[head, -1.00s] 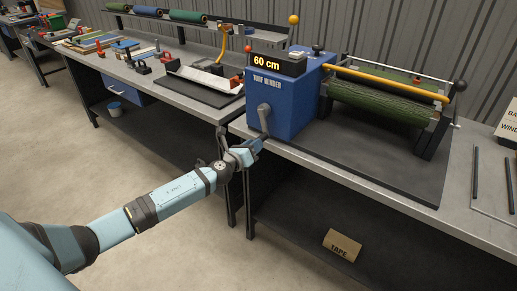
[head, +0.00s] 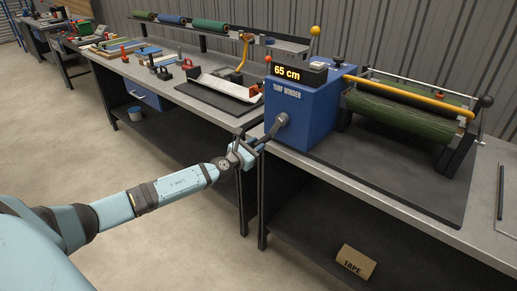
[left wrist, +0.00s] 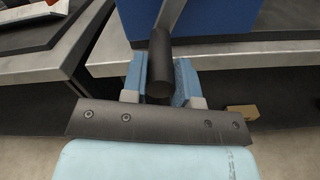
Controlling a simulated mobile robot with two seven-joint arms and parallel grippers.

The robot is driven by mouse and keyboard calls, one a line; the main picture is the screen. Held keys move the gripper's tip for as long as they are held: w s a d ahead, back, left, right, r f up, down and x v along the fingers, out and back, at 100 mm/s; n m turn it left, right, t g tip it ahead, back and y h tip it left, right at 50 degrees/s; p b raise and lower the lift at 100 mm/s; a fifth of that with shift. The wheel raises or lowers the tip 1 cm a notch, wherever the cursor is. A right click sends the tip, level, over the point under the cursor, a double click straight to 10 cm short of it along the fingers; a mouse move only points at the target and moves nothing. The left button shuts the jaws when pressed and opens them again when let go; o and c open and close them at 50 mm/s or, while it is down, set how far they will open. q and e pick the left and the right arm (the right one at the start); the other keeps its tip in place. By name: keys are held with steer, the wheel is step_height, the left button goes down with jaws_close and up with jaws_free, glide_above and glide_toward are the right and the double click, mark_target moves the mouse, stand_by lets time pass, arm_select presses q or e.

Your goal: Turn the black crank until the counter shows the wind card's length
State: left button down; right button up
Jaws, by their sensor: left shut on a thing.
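The blue turf winder (head: 303,118) stands on the bench, and its counter (head: 287,73) reads 65 cm. The black crank (head: 277,124) is on the winder's front left side, its arm pointing down and left from the hub. My left gripper (head: 243,153) is shut on the crank's handle. In the left wrist view the dark handle (left wrist: 160,65) sits between the blue fingers of the left gripper (left wrist: 161,85). A green turf roll (head: 405,112) lies in the winder's frame under a yellow bar. The wind card's length is not readable here. My right gripper is not in view.
A tray with a white sheet (head: 224,87) lies left of the winder. Several rolls lie on a rack (head: 228,36) behind. A box marked TAPE (head: 356,262) is on the lower shelf. The dark mat (head: 400,180) before the turf roll is clear.

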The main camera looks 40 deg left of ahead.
arm_select(q)
steer(key=shift+a+r+m, duration=0.15)
steer(key=shift+a+m, duration=0.05)
steer(key=shift+m, duration=0.1)
steer(key=c, duration=0.9)
jaws_free()
steer(key=s, duration=0.9)
steer(key=s+a, duration=0.1)
steer(key=s, duration=0.3)
steer(key=shift+s, duration=0.4)
